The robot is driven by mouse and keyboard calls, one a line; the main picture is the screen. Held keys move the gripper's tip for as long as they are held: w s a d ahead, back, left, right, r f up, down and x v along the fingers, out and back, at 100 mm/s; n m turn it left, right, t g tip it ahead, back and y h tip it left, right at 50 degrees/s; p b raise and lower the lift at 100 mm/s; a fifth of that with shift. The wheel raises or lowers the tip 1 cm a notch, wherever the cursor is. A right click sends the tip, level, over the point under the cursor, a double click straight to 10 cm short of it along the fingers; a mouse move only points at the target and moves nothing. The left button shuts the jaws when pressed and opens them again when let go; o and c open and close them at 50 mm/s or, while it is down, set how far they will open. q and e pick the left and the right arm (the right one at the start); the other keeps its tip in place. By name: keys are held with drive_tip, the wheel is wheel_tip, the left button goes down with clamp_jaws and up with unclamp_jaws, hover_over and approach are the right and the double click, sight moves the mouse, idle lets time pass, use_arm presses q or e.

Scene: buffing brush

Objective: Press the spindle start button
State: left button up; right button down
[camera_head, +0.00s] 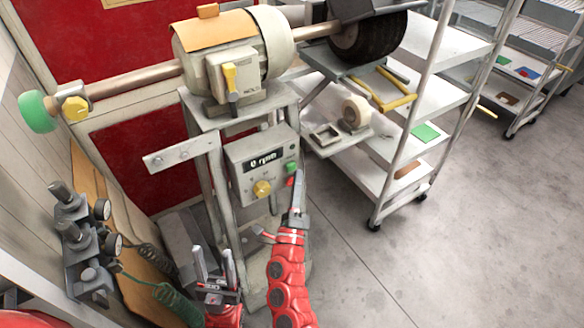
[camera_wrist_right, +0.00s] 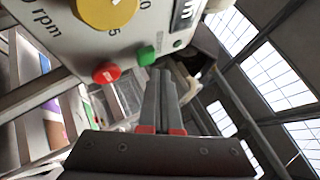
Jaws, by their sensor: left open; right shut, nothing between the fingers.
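The control box (camera_head: 250,152) hangs under the buffing machine and its display reads 0 rpm. Its green button (camera_head: 292,167) sits above a red button (camera_head: 290,181) at the right edge of the panel. In the right wrist view the green button (camera_wrist_right: 147,55) and the red button (camera_wrist_right: 106,73) show clearly. My right gripper (camera_head: 300,174) is shut and empty, its tips close beside the green button; I cannot tell whether they touch it. In the wrist view the shut fingertips (camera_wrist_right: 162,74) lie just below and right of green. My left gripper (camera_head: 212,256) is open and empty, low at the left of the box.
A yellow knob (camera_head: 262,188) is on the panel, left of the buttons. The motor (camera_head: 225,60) with its shaft and dark wheel (camera_head: 368,38) stands above. A shelf cart (camera_head: 440,95) is at the right. Valves and gauges (camera_head: 84,240) are at the left.

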idle(0.3)
drive_tip(key=shift+w+a+b, duration=0.25)
drive_tip(key=shift+w+b, duration=0.1)
drive_tip(key=shift+b, duration=0.2)
drive_tip(key=shift+w+a+b, duration=0.2)
drive_tip(key=shift+w+b, duration=0.1)
drive_tip(key=shift+b, duration=0.05)
idle(0.5)
idle(0.4)
drive_tip(key=shift+s+d, duration=0.45)
drive_tip(key=shift+s, duration=0.2)
